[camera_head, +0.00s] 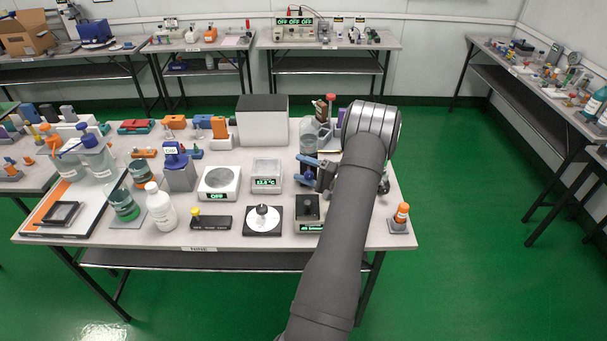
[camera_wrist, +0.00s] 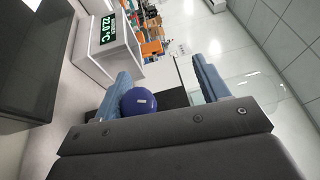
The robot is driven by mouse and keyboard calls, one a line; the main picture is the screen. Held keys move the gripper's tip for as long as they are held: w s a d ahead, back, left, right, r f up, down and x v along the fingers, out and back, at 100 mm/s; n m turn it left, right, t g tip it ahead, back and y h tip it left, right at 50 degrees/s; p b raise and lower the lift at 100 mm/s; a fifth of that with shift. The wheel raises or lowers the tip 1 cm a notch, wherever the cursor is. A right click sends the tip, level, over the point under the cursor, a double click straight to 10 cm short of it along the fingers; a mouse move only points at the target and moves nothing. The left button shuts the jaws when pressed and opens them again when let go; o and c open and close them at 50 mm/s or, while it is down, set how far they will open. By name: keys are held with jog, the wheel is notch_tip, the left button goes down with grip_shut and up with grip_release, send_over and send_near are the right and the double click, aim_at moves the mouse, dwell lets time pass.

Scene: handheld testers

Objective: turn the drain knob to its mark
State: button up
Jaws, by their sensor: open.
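My gripper (camera_head: 306,170) is open near the right end of the front table, its blue fingers pointing left. In the wrist view the fingers of my gripper (camera_wrist: 161,72) are spread wide. A round dark-blue knob (camera_wrist: 138,102) lies between them in that view, close to the left finger. I cannot tell whether it touches that finger, or surely that it is the drain knob. Its mark does not show. In the head view my wrist and fingers cover that area. A clear vessel (camera_head: 308,136) stands just behind my fingers.
A box with a lit temperature display (camera_head: 266,182) stands left of my gripper; it also shows in the wrist view (camera_wrist: 100,42). A white dial on a black plate (camera_head: 258,224) and a grey box with a black knob (camera_head: 309,210) are in front. A grey block (camera_head: 262,120) stands behind.

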jog(key=o, duration=0.7)
jog(key=s+d+r, duration=0.1)
jog(key=d+r, duration=0.3)
jog(key=shift+s+r, duration=0.35)
jog(key=shift+r, duration=0.05)
jog(key=s+d+r, duration=0.2)
jog(key=d, duration=0.1)
jog(key=s+d+r, duration=0.1)
jog(key=d, duration=0.1)
jog(key=shift+s+r, duration=0.25)
jog(key=shift+s, duration=0.05)
jog(key=c, duration=0.7)
jog(key=shift+s+d+r, duration=0.35)
jog(key=shift+s+d, duration=0.05)
jog(key=shift+d, duration=0.15)
